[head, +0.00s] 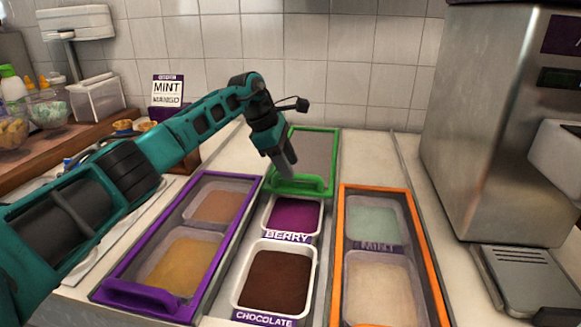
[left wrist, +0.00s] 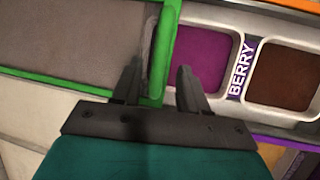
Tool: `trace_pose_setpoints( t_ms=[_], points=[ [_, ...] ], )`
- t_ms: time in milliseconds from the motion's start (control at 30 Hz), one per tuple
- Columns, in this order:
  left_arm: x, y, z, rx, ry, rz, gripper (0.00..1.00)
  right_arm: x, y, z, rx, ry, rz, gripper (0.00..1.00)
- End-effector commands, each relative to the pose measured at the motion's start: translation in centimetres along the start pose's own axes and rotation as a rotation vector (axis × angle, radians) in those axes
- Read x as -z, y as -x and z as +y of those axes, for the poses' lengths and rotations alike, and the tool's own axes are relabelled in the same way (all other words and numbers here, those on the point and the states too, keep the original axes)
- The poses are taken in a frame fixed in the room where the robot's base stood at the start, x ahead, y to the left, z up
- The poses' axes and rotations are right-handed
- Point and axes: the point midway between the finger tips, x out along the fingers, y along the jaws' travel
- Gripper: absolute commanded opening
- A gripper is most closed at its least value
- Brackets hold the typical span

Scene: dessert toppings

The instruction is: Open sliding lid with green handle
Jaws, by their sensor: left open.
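The green-framed sliding lid (head: 317,146) lies at the far end of the middle track in the head view. Its green handle (head: 305,186) is at its near edge. The berry tub (head: 291,216) and the chocolate tub (head: 275,279) stand uncovered in front of it. My left gripper (head: 289,172) reaches down at the handle. In the left wrist view the open gripper (left wrist: 158,78) has one finger on each side of the green handle (left wrist: 158,92). Contact with the handle cannot be told. My right gripper is not in view.
A purple-framed lid (head: 243,214) covers the left tubs, and an orange-framed lid (head: 428,256) covers the right tubs. A steel machine (head: 485,130) stands at the right. A wooden shelf (head: 60,153) with bowls is at the left.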

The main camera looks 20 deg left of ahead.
Motion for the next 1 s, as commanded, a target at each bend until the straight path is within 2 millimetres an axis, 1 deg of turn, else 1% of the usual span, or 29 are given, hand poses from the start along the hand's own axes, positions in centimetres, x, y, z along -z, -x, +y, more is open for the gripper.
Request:
trace_pose_setpoints(
  t_ms=[33, 200, 300, 433, 500, 600, 1000],
  points=[
    [0.0, 1.4, 0.1, -0.004, 0.0, 0.0, 0.43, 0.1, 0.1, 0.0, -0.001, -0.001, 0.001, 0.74],
    [0.0, 5.3, 0.1, -0.005, 0.0, 0.0, 0.43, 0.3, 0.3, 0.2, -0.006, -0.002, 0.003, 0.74],
    [0.0, 7.3, 0.1, -0.004, -0.001, 0.001, 0.43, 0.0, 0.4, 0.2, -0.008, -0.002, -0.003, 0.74],
    [0.0, 9.3, 0.1, -0.002, 0.0, 0.0, 0.43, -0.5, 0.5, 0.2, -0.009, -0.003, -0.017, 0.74],
    [0.0, 10.0, 0.1, -0.002, 0.0, 0.0, 0.43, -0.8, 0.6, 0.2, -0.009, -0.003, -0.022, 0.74],
    [0.0, 10.5, 0.0, -0.001, 0.0, 0.001, 0.43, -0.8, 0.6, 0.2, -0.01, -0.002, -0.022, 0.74],
    [0.2, 10.8, 0.0, -0.002, 0.004, 0.009, 0.43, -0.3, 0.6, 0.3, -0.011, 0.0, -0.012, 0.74]
  ],
)
